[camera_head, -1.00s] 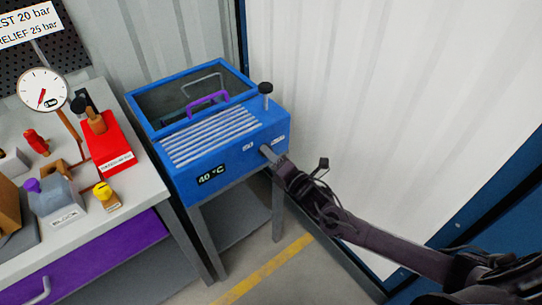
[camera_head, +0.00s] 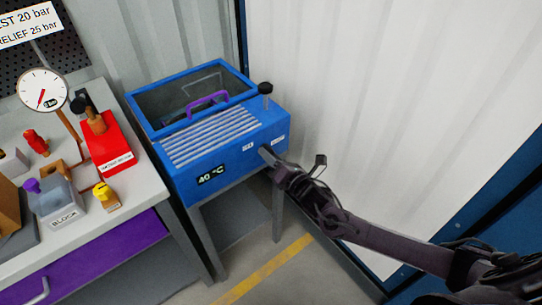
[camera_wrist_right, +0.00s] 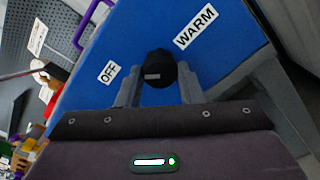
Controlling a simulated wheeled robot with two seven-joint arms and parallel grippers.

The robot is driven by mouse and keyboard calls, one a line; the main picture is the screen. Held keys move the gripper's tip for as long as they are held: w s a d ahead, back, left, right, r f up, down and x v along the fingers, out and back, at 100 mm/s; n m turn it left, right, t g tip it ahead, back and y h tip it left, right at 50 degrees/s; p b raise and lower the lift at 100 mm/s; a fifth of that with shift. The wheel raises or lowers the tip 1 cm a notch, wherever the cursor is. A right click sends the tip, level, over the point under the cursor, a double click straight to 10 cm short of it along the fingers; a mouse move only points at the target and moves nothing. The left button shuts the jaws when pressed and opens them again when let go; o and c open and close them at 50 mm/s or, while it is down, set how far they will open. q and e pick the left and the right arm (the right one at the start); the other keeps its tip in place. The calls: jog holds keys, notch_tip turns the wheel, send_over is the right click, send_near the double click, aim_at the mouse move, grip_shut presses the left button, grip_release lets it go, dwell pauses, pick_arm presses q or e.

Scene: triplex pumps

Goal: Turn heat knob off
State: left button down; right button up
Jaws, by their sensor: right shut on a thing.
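The heat knob (camera_wrist_right: 158,70) is a black round knob on the front of the blue heater box (camera_head: 182,171). In the right wrist view it sits between an OFF label (camera_wrist_right: 108,72) on the left and a WARM label (camera_wrist_right: 196,26) on the upper right. My right gripper (camera_wrist_right: 158,88) is shut on the knob, with one finger on each side of it. In the head view my right gripper (camera_head: 267,154) is at the box's front right face and hides the knob. The display (camera_head: 211,175) reads 40 °C. My left gripper is not in view.
A workbench (camera_head: 150,187) with a gauge (camera_head: 43,90), a red block (camera_head: 107,144) and a grey BLOCK part (camera_head: 60,205) stands at the left. A white corrugated wall (camera_head: 400,100) is close on the right. A black knob (camera_head: 265,88) stands on the box's top corner.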

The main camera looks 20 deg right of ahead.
jog(key=shift+f, duration=0.1)
jog(key=o, duration=1)
jog(key=shift+c, duration=0.2)
jog(key=v, duration=0.7)
jog(key=shift+s, duration=0.4)
jog(key=shift+d, duration=0.15)
